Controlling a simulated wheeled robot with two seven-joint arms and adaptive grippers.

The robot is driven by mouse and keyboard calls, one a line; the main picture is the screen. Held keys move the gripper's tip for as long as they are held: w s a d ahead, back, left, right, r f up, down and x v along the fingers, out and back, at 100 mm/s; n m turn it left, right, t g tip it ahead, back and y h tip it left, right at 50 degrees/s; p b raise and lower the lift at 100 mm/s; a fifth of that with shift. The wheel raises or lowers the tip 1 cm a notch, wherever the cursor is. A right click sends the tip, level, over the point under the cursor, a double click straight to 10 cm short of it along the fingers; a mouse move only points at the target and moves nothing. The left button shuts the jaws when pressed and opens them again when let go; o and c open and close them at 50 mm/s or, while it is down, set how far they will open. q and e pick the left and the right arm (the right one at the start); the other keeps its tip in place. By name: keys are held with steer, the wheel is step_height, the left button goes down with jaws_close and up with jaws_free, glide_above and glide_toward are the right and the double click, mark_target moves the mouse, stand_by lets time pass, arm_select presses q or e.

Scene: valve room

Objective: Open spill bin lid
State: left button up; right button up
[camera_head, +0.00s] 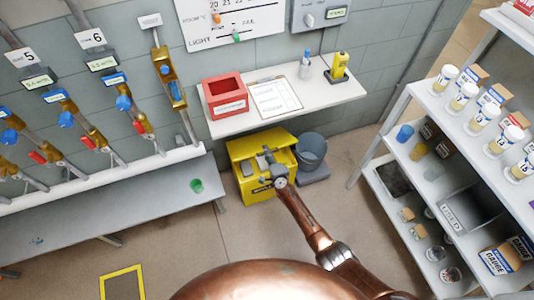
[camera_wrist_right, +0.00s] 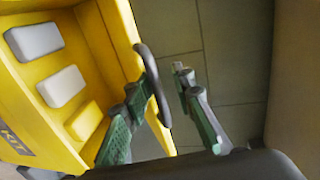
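The yellow spill bin (camera_head: 262,190) stands on the floor under the white wall shelf. In the right wrist view its yellow panel (camera_wrist_right: 113,30) carries a dark curved handle (camera_wrist_right: 152,85). The inside shows beside this panel, with white blocks (camera_wrist_right: 35,40) in it, so the lid looks at least partly open. My right gripper (camera_head: 268,168) is over the bin. In the wrist view its fingers (camera_wrist_right: 160,80) are spread apart; one overlaps the handle, and I cannot tell if they touch. My left gripper is not in view.
A dark grey bucket (camera_head: 312,150) stands close to the bin's right. The white shelf (camera_head: 322,95) overhangs behind it, holding a red box (camera_head: 225,95). A grey bench (camera_head: 130,205) is at left, a stocked rack (camera_head: 455,150) at right. Floor in front is clear.

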mark_target(268, 175)
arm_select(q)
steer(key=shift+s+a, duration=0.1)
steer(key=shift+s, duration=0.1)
arm_select(e)
steer(key=shift+f, duration=0.1)
